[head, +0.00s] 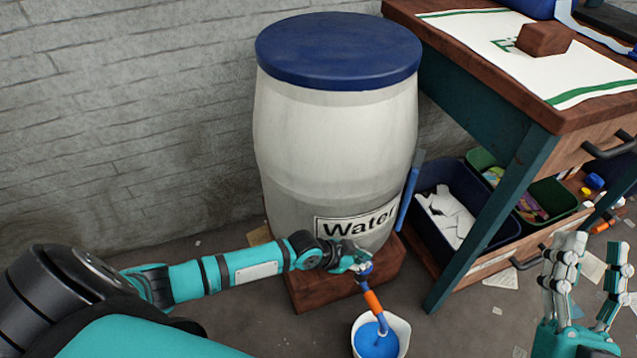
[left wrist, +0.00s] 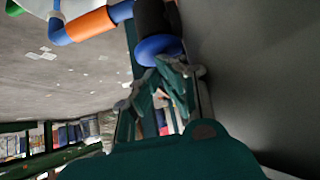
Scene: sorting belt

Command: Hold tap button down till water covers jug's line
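The white water barrel (head: 335,130) with a blue lid stands on a brown block, its label reading "Water". Its tap (head: 374,302), blue with an orange band, points down into a white jug (head: 401,330). Blue water shows inside the jug; I cannot see the line. My left gripper (head: 358,262) is at the top of the tap. In the left wrist view the left fingertips (left wrist: 162,70) are close together against the blue tap button (left wrist: 158,48); how far it is pressed is unclear. My right gripper (head: 592,255) is open and empty at the right.
A wooden workbench (head: 480,60) with teal legs stands right of the barrel. A dark blue bin (head: 432,222) holding white scraps and a green bin (head: 560,195) sit on its lower shelf. A brick wall (head: 130,120) is behind. Paper scraps lie on the floor.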

